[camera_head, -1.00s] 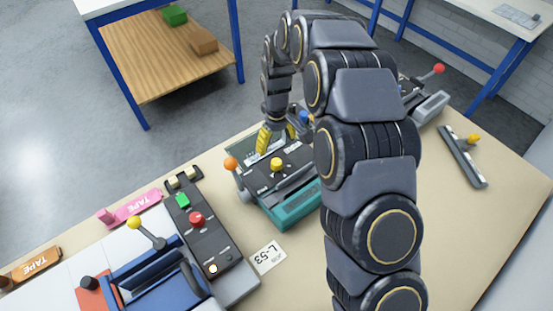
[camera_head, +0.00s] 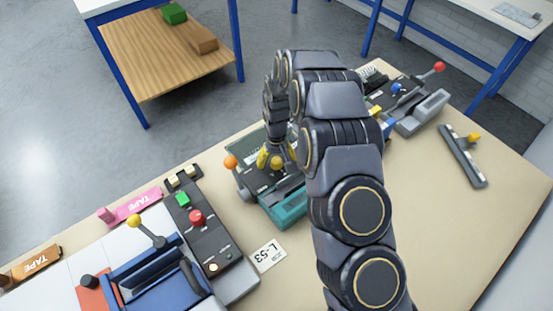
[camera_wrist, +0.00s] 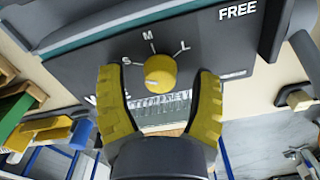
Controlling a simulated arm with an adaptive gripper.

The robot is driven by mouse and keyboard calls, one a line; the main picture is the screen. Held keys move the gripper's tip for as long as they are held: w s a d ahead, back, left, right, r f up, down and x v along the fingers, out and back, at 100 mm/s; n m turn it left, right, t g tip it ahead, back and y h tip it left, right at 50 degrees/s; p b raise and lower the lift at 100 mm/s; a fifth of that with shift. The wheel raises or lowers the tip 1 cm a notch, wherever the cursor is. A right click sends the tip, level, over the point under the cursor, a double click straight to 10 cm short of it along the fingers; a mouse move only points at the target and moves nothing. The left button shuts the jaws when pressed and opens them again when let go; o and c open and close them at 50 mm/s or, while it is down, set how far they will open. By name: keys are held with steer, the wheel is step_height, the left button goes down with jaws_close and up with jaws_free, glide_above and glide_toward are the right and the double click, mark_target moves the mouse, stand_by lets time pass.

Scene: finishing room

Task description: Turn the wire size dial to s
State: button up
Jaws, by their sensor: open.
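The yellow wire size dial (camera_wrist: 160,73) sits on a dark panel marked S, M and L in the wrist view. S is left of the dial, M above it, L to its upper right. Which letter the dial points at is not clear. My gripper (camera_wrist: 160,88) is open, its yellow fingers on the lower left and lower right of the dial, with gaps on both sides. In the head view my gripper (camera_head: 276,156) is over the teal-based machine (camera_head: 284,212), its fingers around the dial (camera_head: 277,163); contact cannot be told there.
An orange-knobbed lever (camera_head: 231,162) stands at the machine's left side. A control box with a red button (camera_head: 197,217) and a blue machine (camera_head: 160,277) are further left. A red-knobbed device (camera_head: 425,100) stands at the back right. The tabletop at right (camera_head: 450,230) is mostly clear.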

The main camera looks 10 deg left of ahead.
mark_target(276, 160)
jaws_close()
steer(key=shift+m, duration=0.6)
jaws_free()
step_height(276, 160, up, 12)
stand_by(0.5)
